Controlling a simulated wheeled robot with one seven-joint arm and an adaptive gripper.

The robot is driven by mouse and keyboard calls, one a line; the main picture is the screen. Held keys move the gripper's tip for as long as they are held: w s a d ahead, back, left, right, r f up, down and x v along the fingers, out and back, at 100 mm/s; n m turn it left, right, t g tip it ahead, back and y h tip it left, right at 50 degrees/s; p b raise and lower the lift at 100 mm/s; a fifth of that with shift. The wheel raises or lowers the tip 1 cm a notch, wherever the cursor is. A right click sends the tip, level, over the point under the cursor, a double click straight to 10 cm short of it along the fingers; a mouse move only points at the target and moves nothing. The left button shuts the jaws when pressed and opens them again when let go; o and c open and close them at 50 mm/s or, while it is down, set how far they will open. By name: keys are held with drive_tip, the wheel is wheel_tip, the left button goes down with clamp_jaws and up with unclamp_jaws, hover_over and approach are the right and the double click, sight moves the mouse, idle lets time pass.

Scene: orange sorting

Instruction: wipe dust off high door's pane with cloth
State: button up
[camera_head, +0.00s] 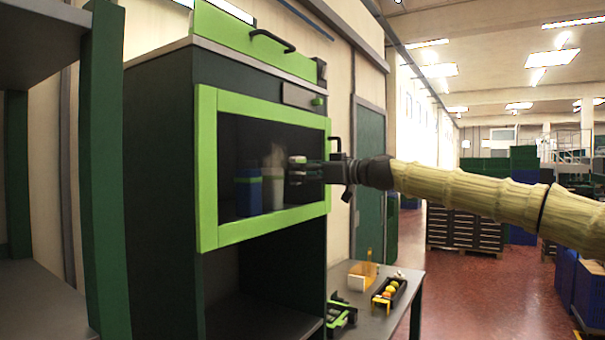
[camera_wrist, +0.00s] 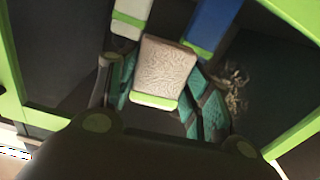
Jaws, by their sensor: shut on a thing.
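The high door (camera_head: 207,165) has a light green frame around a dark glass pane (camera_head: 238,140) and is closed on the cabinet. My gripper (camera_head: 298,170) is in front of the pane, right of its middle. In the wrist view my gripper (camera_wrist: 165,95) is shut on the cloth (camera_wrist: 165,68), a pale textured pad with a green edge. The dust (camera_wrist: 235,88) is a pale streaky patch on the pane, to the right of the cloth there. A faint pale patch of dust (camera_head: 276,156) shows left of my gripper in the head view. I cannot tell whether the cloth touches the pane.
A blue container (camera_head: 249,193) and a pale one (camera_head: 272,190) stand behind the pane. Below right, a table (camera_head: 375,322) bears a tray of fruit (camera_head: 388,291). A green shelf post (camera_head: 103,170) stands at left.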

sight(301, 157)
drive_tip(key=shift+s+a+r+b, duration=0.45)
drive_tip(key=shift+s+a+b, duration=0.15)
drive_tip(key=shift+s, duration=0.15)
drive_tip(key=shift+s+a+r+b, duration=0.45)
drive_tip(key=shift+s+a, duration=0.1)
drive_tip(key=shift+s, duration=0.2)
